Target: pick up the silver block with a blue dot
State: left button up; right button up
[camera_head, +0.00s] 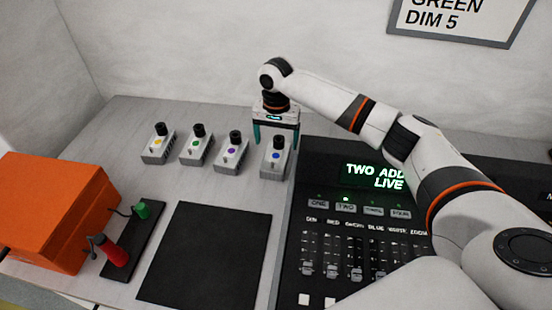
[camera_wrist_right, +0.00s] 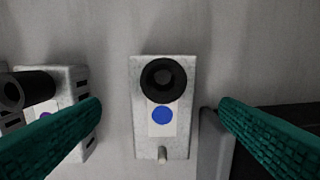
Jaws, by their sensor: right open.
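The silver block with a blue dot (camera_head: 275,160) stands at the right end of a row of similar blocks, close to the black console. It has a black round knob on top, and in the right wrist view the block (camera_wrist_right: 165,135) is upright between the fingers. My right gripper (camera_head: 275,138) is above and slightly behind it in the head view. Its teal fingers are open, one on each side of the block in the right wrist view (camera_wrist_right: 160,115), with gaps on both sides. My left gripper is not in view.
Blocks with purple (camera_head: 231,153), green (camera_head: 196,149) and yellow (camera_head: 158,147) dots stand to the left. The console (camera_head: 300,210) is close on the right. A black mat (camera_head: 205,250) lies in front, and an orange box (camera_head: 55,200) stands at the left.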

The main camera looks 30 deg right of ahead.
aim_at(278, 151)
jog(key=f, duration=0.5)
jog(key=shift+d+f, duration=0.1)
jog(key=shift+d, duration=0.1)
jog(key=shift+c, duration=0.4)
